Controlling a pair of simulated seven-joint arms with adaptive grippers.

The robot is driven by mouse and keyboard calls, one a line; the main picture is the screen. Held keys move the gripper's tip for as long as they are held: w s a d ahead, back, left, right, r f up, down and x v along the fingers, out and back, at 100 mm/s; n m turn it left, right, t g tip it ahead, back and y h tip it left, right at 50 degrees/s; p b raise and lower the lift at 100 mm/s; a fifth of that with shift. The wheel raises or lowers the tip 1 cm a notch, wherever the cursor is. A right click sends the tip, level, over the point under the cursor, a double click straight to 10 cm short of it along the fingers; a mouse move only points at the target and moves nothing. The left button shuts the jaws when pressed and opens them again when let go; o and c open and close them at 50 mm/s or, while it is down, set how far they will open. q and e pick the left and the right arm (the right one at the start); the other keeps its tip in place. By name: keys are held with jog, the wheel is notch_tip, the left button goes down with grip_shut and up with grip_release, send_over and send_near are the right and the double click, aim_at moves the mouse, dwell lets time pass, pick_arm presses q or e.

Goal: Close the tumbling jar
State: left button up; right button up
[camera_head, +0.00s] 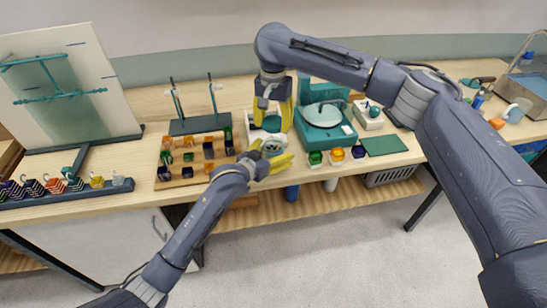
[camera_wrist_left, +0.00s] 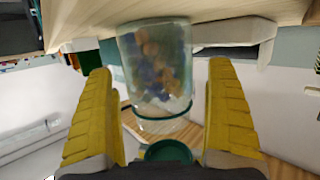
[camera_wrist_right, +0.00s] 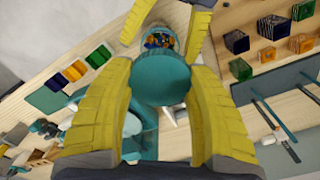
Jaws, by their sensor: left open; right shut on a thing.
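The clear jar (camera_wrist_left: 150,60) holds blue and orange beads and has a dark green ring near its lower end. In the left wrist view it is between the spread yellow fingers of my left gripper (camera_wrist_left: 165,85), with gaps on both sides. In the head view my left gripper (camera_head: 283,157) is at the table's front edge. My right gripper (camera_head: 273,112) is above it, shut on a round teal lid (camera_wrist_right: 160,80). In the right wrist view the beads show just beyond the lid. I cannot tell whether lid and jar touch.
A wooden rack (camera_head: 196,161) with coloured cubes stands left of the grippers. A teal-and-white device (camera_head: 325,118), several small cubes and a green mat (camera_head: 384,145) are to the right. A round dark green piece (camera_wrist_left: 167,152) shows low in the left wrist view.

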pick_arm(q)
jog(key=c, duration=1.7)
pick_arm(e)
send_over(273, 141)
jog(key=s, duration=0.3)
jog(key=shift+f, duration=2.6)
jog(key=shift+f, duration=0.1)
jog(key=shift+f, duration=0.75)
jog(key=shift+f, duration=0.55)
pick_arm(q)
grip_shut()
pick_arm(e)
jog(key=shift+m, duration=1.7)
